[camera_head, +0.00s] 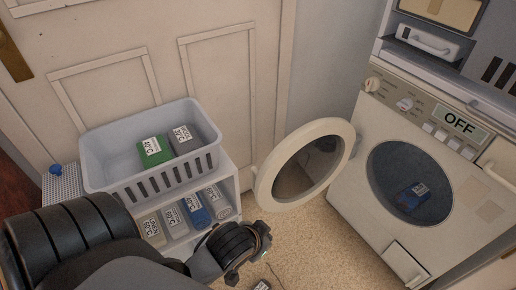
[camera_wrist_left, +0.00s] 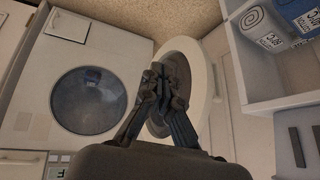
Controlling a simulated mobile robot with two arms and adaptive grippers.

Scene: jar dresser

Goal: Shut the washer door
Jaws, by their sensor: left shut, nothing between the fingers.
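The white washer (camera_head: 350,165) stands at the right, its front facing left; it also shows in the left wrist view (camera_wrist_left: 120,50). Its round door (camera_head: 263,190), with a pale rim and dark glass, is swung wide open to the left. Through the round opening (camera_head: 385,175) a blue labelled item (camera_head: 412,197) shows inside. My left gripper (camera_head: 266,238) is shut and empty, low beside the door's lower left edge. In the left wrist view the closed fingers (camera_wrist_left: 165,75) overlap the door (camera_wrist_left: 178,48); whether they touch it is unclear. My right gripper is out of view.
A grey basket (camera_head: 100,150) with green and grey packs stands on a white shelf unit (camera_head: 228,185) holding several packs, left of the door. A panelled room door (camera_head: 110,50) is behind.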

